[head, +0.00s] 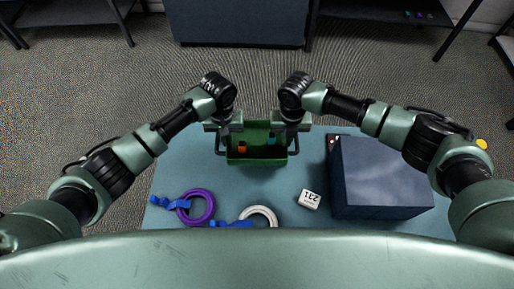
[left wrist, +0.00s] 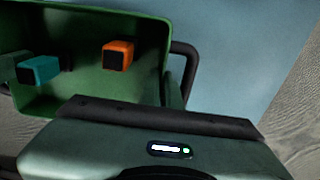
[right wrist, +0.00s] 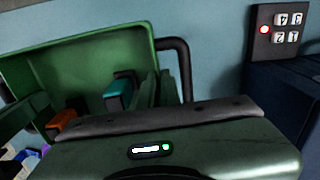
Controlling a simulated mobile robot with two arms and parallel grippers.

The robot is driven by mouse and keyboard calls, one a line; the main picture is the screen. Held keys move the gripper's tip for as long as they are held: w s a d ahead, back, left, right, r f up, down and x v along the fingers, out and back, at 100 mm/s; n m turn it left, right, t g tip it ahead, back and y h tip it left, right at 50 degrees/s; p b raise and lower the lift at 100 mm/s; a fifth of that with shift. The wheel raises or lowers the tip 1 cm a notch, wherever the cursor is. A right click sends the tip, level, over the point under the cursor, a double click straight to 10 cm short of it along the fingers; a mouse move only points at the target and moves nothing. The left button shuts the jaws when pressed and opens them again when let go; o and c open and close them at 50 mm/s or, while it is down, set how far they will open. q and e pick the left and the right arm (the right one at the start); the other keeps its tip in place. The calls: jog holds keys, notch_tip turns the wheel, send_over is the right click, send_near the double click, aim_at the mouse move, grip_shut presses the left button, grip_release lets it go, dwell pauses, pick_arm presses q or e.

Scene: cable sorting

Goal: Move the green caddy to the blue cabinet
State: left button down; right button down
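The green caddy (head: 257,160) stands at the far edge of the blue-grey table, with an orange item (head: 241,149) and a teal item (head: 271,141) inside. It has a black handle on each side. My left gripper (head: 222,138) is at its left handle and my right gripper (head: 293,138) is at its right handle. A dark blue cabinet-like block (head: 240,22) stands on the floor beyond the table.
A dark blue box (head: 380,175) with a keypad (right wrist: 279,32) sits on the table's right. A white tile marked 231 (head: 310,199), a purple ring (head: 208,207), a white ring (head: 260,210) and blue pieces (head: 165,203) lie near the front. Carpet separates table and block.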

pick_arm(q)
jog(key=shift+a, duration=0.1)
pick_arm(e)
jog(key=shift+w+d, duration=0.1)
pick_arm(q)
jog(key=shift+f+b, duration=0.3)
pick_arm(e)
jog(key=shift+f, duration=0.25)
pick_arm(q)
jog(key=shift+r, duration=0.1)
pick_arm(e)
jog(key=shift+r, duration=0.1)
